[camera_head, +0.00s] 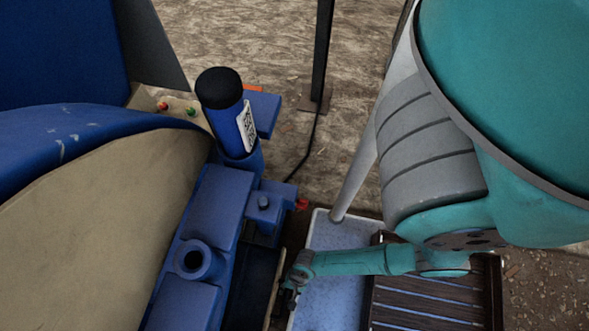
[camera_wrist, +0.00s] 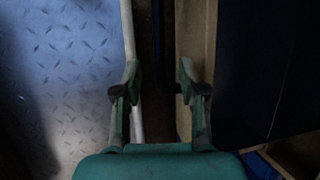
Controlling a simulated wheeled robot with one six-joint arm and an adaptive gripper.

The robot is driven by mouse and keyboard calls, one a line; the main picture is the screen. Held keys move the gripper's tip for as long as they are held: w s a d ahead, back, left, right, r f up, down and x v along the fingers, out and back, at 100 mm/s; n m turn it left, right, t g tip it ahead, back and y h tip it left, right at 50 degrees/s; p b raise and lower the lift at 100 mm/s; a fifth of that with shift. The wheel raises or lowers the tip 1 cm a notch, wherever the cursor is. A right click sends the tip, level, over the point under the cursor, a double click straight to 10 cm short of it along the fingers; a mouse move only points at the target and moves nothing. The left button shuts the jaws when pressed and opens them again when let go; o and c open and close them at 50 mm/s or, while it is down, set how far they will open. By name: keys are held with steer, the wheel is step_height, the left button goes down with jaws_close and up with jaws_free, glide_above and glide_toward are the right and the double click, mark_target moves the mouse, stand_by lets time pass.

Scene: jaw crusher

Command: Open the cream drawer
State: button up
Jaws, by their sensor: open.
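A narrow cream edge (camera_head: 274,300) shows low in the head view, beside a dark blue recess; it looks like the top of the cream drawer's front. In the wrist view the cream panel (camera_wrist: 197,38) runs upright right of centre. My gripper (camera_head: 291,284) is close to its right side in the head view. In the wrist view my gripper (camera_wrist: 160,75) is open, with a dark gap between its fingers. Its right finger overlaps the cream panel in the picture; I cannot tell whether they touch. No handle is clearly visible.
The blue machine (camera_head: 215,215) with a large beige side panel (camera_head: 100,220) stands left. A pale blue tread-plate platform (camera_head: 330,238) with a white edge lies below my arm, and also in the wrist view (camera_wrist: 60,75). A dark post (camera_head: 321,50) stands behind, on open ground.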

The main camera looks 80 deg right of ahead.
steer(key=v, duration=0.7)
steer(key=shift+r, duration=0.35)
steer(key=shift+s+d, duration=0.1)
steer(key=shift+d, duration=0.05)
stand_by(0.4)
